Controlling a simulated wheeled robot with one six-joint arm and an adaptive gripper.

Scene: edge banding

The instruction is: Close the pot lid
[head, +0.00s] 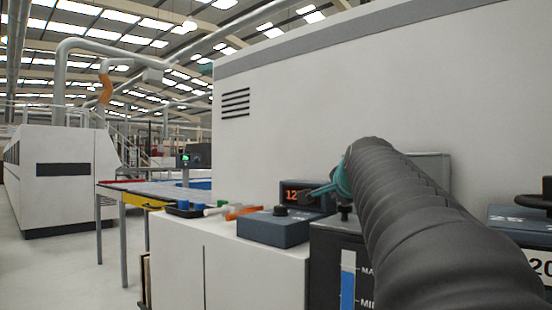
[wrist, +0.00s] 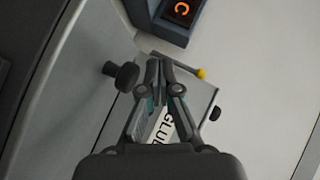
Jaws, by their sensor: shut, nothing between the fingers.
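The dark glue pot (head: 329,258) stands on the right in the head view, with a blue level gauge marked MAX and MIN on its front. My arm covers much of it. A pale grey panel (head: 432,167) rises behind my arm and may be the raised lid. In the wrist view, a grey plate (wrist: 203,105) with partly hidden lettering "GLU" lies behind my gripper (wrist: 160,68); I cannot tell for sure that it is the lid. My gripper is shut and empty, and in the head view (head: 308,193) it is in front of the orange display.
A blue-grey control box (head: 273,227) sits on the white cabinet (head: 232,268) left of the pot. A display unit (head: 303,194) is behind it. A tall white machine wall (head: 290,130) blocks the back. A yellow-tipped rod (wrist: 201,73) and a dark knob (wrist: 126,76) are near my fingers.

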